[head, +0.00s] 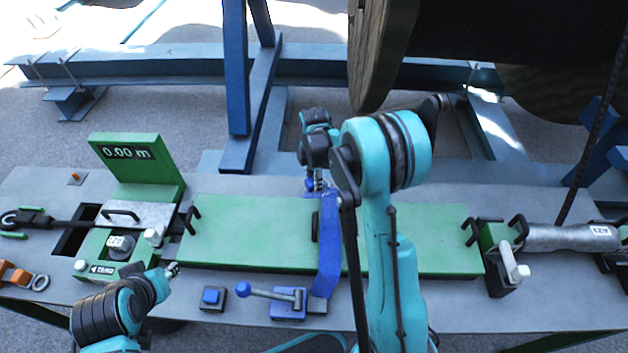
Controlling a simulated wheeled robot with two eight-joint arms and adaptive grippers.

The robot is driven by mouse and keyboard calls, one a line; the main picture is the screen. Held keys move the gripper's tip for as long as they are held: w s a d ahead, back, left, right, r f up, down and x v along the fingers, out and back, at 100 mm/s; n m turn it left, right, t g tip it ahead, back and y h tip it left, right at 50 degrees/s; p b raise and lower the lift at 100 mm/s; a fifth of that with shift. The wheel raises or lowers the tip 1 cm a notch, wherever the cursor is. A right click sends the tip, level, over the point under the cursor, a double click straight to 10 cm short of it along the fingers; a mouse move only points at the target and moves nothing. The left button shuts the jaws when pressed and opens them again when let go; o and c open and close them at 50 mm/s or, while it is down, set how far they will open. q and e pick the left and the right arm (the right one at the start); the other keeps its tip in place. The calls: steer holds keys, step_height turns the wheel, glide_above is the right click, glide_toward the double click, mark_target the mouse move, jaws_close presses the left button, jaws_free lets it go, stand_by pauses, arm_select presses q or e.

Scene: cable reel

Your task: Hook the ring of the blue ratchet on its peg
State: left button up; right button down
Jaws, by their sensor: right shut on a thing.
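The blue ratchet (288,302) sits at the front edge of the bench, its lever with a round knob pointing left. A blue strap (330,245) runs from beside it back across the green plate. My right gripper (314,186) is above the back edge of the plate, shut on the small blue end piece at the strap's far end. My arm and the small size hide whether this piece is a ring. I cannot make out the peg for certain. My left gripper (173,269) is over the bench's front left, apart from the ratchet; its jaws are too small to read.
A green display panel (130,155) reading 0.00 m stands at the left. A blue-topped block (212,298) sits left of the ratchet. A grey cylinder (570,237) and a clamp (507,268) are at the right. A large cable reel (375,50) and blue frame (237,80) stand behind.

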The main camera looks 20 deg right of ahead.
steer(key=shift+f+b, duration=0.35)
steer(key=shift+f, duration=0.05)
stand_by(0.4)
steer(key=c, duration=1)
jaws_free()
step_height(320, 180, up, 12)
